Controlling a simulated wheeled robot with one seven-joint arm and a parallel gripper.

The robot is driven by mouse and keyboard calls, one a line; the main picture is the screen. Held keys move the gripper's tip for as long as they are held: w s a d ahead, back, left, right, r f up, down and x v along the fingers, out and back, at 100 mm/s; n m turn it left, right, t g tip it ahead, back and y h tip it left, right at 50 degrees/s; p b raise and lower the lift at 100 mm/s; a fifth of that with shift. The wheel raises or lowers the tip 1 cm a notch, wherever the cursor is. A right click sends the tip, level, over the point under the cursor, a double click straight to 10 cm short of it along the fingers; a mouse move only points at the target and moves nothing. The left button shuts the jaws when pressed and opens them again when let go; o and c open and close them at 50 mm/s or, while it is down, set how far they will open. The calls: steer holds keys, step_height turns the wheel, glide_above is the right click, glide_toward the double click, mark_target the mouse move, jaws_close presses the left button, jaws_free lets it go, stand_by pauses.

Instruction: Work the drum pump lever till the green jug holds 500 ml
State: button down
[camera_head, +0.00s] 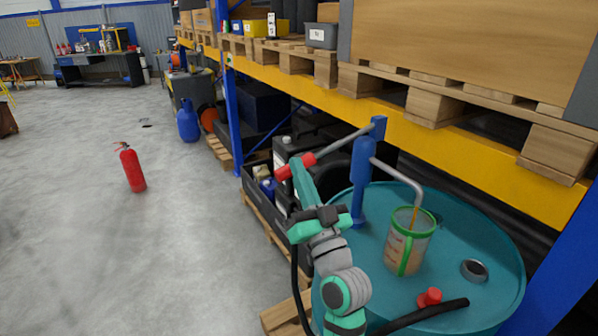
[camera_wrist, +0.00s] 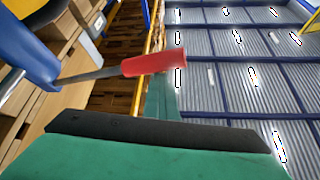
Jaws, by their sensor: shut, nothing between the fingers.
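The drum pump (camera_head: 363,180) is blue and stands on the teal drum (camera_head: 480,225). Its grey lever slants down left to a red grip (camera_head: 296,166), also seen in the wrist view (camera_wrist: 153,62). My gripper (camera_head: 298,170) is shut and empty, right at the red grip; I cannot tell whether they touch. In the wrist view my gripper (camera_wrist: 162,98) shows just below the grip. The clear jug with green rim and handle (camera_head: 408,243) stands upright on the drum under the curved spout. A thin amber streak hangs from the spout into it. Its level is too small to read.
A red cap (camera_head: 429,297), a dark ring (camera_head: 474,270) and a black hose (camera_head: 420,315) lie on the drum top. Shelving with a yellow beam (camera_head: 440,140) runs behind the drum. A fire extinguisher (camera_head: 132,168) stands on open floor at left.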

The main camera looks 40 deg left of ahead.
steer(key=shift+w+a+f, duration=0.15)
steer(key=shift+f, duration=0.2)
steer(key=shift+w+a+f, duration=0.1)
steer(key=shift+f, duration=0.25)
step_height(320, 180, up, 5)
steer(key=s+d, duration=0.1)
steer(key=w+v, duration=0.1)
steer(key=v, duration=0.9)
steer(key=shift+w+d+r, duration=0.15)
steer(key=shift+w+d, duration=0.15)
steer(key=shift+d, duration=0.05)
steer(key=shift+w, duration=0.15)
steer(key=shift+d, duration=0.15)
